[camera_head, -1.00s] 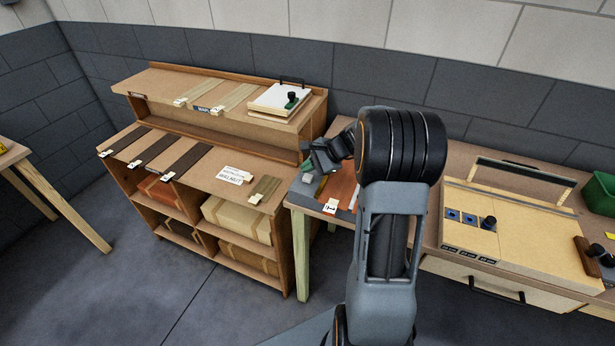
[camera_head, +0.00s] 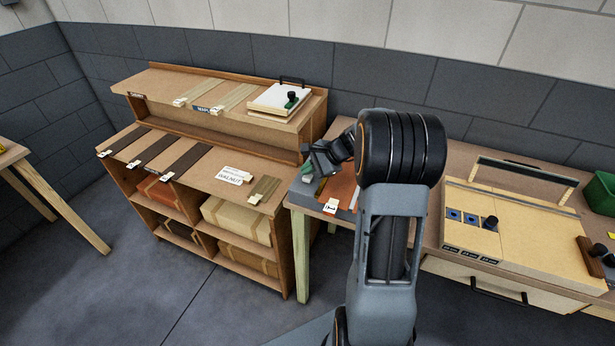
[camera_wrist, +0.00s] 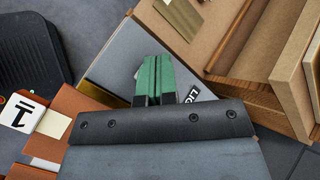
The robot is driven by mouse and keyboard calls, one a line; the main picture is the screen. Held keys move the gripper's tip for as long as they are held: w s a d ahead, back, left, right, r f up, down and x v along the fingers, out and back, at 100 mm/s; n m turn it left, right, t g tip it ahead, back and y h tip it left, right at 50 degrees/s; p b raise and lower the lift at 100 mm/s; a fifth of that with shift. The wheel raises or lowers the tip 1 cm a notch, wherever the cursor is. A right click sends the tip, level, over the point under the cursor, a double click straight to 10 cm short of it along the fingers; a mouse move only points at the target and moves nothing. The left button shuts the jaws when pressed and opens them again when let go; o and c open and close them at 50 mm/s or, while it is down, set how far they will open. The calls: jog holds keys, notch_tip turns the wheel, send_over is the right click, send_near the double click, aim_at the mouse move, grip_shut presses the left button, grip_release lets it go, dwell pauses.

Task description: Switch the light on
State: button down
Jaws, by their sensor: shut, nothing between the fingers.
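My gripper (camera_head: 307,169) is over the left end of the workbench, its fingers pointing left and down. In the wrist view the two green fingertips (camera_wrist: 158,75) lie side by side, shut and empty. Only part of the lettering shows, apparently starting "LI". In the head view a bit of this grey panel (camera_head: 299,189) shows below the gripper. No switch lever or button can be made out; the gripper may hide it. I cannot tell whether the fingertips touch the panel. No lamp can be made out.
An orange-brown sheet (camera_head: 340,188) and a card marked 1 (camera_head: 330,206) lie beside the panel. A wooden shelf unit (camera_head: 285,150) with veneer strips adjoins on the left. A jig board (camera_head: 525,225) and a green bin (camera_head: 601,195) are on the right.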

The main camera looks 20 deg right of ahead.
aim_at(308, 177)
jog(key=shift+f+b, duration=0.4)
jog(key=shift+f, duration=0.1)
dwell(0.3)
jog(key=shift+r, duration=0.2)
jog(key=shift+r+p, duration=0.75)
jog(key=shift+r, duration=0.1)
notch_tip(308, 177, up, 6)
jog(key=p, duration=0.4)
dwell(0.5)
